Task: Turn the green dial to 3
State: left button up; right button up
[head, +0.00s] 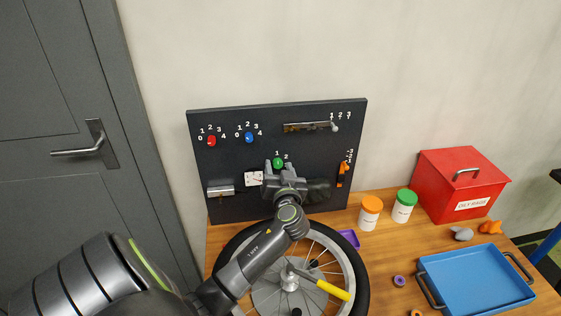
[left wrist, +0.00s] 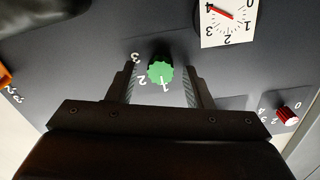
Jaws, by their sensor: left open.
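The green dial (head: 278,163) is on the dark upright board (head: 230,125), with white numerals around it. In the left wrist view the green dial (left wrist: 160,72) shows the numerals 1, 2 and 3 beside it, and a pale mark on its face lies on the side of the 1. My left gripper (head: 282,169) is at the board with its fingers apart. In the left wrist view the gripper (left wrist: 160,80) has one finger on each side of the dial, with visible gaps. My gripper hides the lower side of the dial in the head view. My right gripper is not in view.
A red dial (head: 211,141), a blue dial (head: 249,137), a white gauge (head: 254,179) and an orange slider (head: 343,174) share the board. Below is a spoked wheel (head: 360,270). Two jars, a red box (head: 460,185) and a blue tray (head: 475,278) stand right.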

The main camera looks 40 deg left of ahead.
pick_arm(q)
jog(key=shift+c, duration=0.7)
jog(key=c, duration=0.8)
jog(key=shift+c, duration=0.2)
